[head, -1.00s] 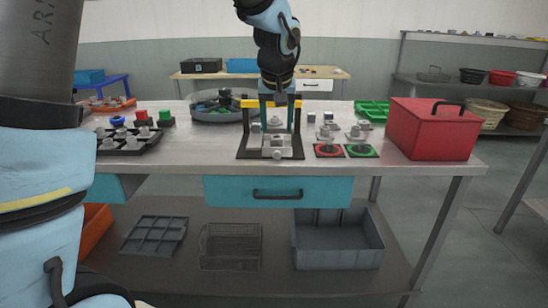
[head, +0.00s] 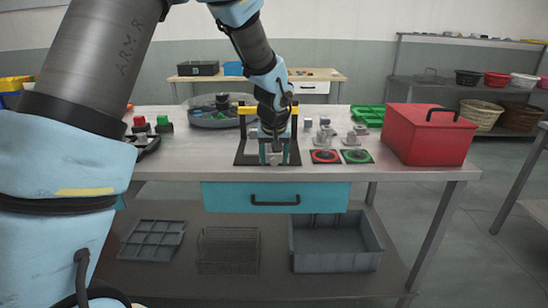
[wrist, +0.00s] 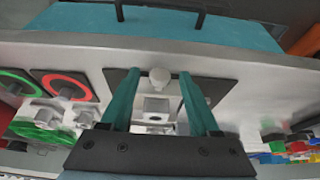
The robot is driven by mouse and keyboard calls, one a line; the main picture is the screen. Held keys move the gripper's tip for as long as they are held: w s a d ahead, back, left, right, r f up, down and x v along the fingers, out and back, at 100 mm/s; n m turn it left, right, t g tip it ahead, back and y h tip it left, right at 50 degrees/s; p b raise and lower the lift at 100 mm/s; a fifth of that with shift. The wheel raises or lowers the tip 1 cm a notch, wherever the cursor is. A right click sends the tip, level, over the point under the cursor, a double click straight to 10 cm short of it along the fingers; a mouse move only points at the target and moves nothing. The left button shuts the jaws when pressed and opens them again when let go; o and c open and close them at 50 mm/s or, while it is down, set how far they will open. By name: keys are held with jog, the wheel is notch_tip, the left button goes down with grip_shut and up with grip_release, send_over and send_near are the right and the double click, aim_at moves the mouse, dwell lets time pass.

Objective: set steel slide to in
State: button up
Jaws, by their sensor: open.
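The steel slide (wrist: 157,104) is a pale metal block with a round knob (wrist: 160,77) on its near side, seen in the wrist view on a dark base plate (wrist: 117,80). In the head view the base plate (head: 242,158) lies near the front of the bench, and my arm hides most of the slide. My gripper (head: 279,158) is open and low over the plate. In the wrist view its two teal fingers (wrist: 160,82) stand on either side of the slide and knob, with visible gaps. I cannot tell whether they touch anything.
A red square (head: 325,157) and a green square (head: 357,157) with metal fittings lie right of the plate. A red box (head: 428,134) stands at the bench's right end. A frame with a yellow top (head: 247,111) rises behind the gripper. A teal drawer (head: 230,196) is below.

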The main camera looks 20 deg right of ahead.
grip_shut()
dwell(0.4)
dwell(0.9)
